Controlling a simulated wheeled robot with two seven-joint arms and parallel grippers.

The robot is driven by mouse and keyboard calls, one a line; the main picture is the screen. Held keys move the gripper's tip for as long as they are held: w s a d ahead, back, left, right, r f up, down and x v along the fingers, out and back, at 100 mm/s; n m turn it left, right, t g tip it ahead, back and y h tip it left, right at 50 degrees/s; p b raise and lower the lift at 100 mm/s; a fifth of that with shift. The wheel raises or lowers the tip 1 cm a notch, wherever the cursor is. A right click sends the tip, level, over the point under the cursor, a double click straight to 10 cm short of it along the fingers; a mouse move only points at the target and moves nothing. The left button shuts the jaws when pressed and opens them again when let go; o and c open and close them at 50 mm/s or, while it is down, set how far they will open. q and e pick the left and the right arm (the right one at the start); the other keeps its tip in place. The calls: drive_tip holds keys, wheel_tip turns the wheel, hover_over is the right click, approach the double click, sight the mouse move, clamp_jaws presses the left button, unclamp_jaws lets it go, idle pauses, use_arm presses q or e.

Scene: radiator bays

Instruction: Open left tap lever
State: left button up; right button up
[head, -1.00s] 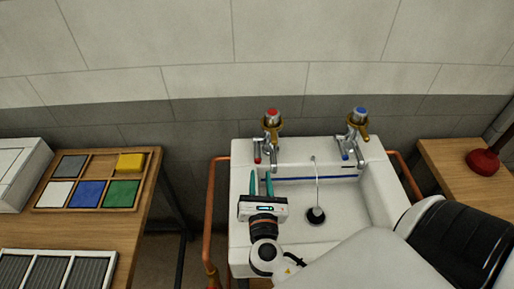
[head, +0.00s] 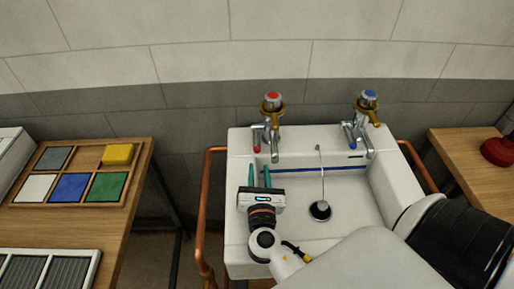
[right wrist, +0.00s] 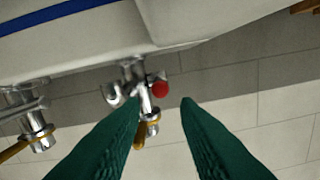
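The left tap (head: 268,124) stands on the back left of the white sink and has a red-marked top and a brass-coloured collar. Its lever ends in a red tip (head: 257,149), at the tap's left side in the head view. My right gripper (head: 258,167) is open and empty, its green fingers over the sink's left side, pointing at the tap. In the right wrist view the tap (right wrist: 138,90) and red tip (right wrist: 160,88) appear beyond and between the open fingertips (right wrist: 158,103), with no contact visible. My left gripper is out of view.
The right tap (head: 366,122) has a blue-marked top. The white sink (head: 238,182) has a plug (head: 320,210) on a chain and copper pipes (head: 204,215) at its sides. A bench with a tray of coloured tiles (head: 127,205) stands left; a red plunger (head: 498,151) is right.

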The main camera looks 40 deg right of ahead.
sight(257, 148)
drive_tip(key=p+x, duration=0.1)
drive_tip(key=x, duration=0.8)
drive_tip(key=shift+w, duration=0.2)
drive_tip(key=shift+c, duration=0.6)
clamp_jaws()
